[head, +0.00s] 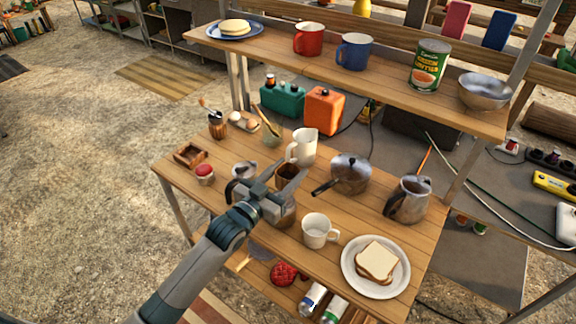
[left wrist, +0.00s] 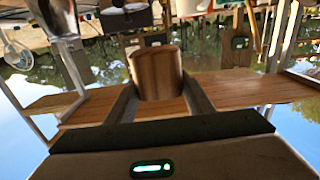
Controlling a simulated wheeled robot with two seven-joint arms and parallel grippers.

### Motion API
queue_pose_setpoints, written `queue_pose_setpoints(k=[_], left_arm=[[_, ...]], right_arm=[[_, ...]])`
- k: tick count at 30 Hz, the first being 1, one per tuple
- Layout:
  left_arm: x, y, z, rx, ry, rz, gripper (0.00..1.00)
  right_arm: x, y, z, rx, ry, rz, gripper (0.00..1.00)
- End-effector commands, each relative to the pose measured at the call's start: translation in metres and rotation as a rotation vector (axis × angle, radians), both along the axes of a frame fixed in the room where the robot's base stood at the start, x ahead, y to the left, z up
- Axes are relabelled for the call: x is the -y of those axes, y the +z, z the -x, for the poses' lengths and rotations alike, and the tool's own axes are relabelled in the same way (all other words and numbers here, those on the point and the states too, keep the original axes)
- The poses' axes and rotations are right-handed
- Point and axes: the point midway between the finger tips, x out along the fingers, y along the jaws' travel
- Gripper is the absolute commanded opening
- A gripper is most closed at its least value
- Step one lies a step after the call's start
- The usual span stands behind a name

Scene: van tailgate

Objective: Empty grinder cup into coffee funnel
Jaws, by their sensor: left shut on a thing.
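My left gripper (head: 276,181) is shut on a brown cup, the grinder cup (head: 288,174), over the middle of the lower wooden shelf. In the left wrist view the cup (left wrist: 156,75) looks like a wood-coloured cylinder between the two fingers; that picture is upside down. In the head view its top looks dark brown; I cannot tell whether that is coffee inside. A brownish rounded thing (head: 283,219) shows below the gripper, mostly hidden by it. I cannot make out the coffee funnel for certain. My right gripper is not in view.
A white pitcher (head: 303,147) stands close behind the gripper. A steel kettle (head: 351,174), a metal jug (head: 408,200), a white mug (head: 318,231) and a bread plate (head: 376,267) stand to the right. A small red-topped jar (head: 204,174) stands left. An upper shelf (head: 385,83) overhangs the back.

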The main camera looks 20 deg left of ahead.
Motion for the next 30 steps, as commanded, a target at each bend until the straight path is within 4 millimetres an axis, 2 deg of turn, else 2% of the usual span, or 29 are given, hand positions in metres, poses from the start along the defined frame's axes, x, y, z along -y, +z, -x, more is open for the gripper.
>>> queue_pose_setpoints(k=[16, 30], left_arm=[[0.0, -0.005, 0.0, -0.024, 0.001, 0.065, 0.24], [-0.002, -0.023, -0.001, -0.167, 0.001, 0.462, 0.24]], right_arm=[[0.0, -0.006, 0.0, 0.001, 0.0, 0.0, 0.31], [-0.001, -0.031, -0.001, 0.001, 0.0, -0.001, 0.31]])
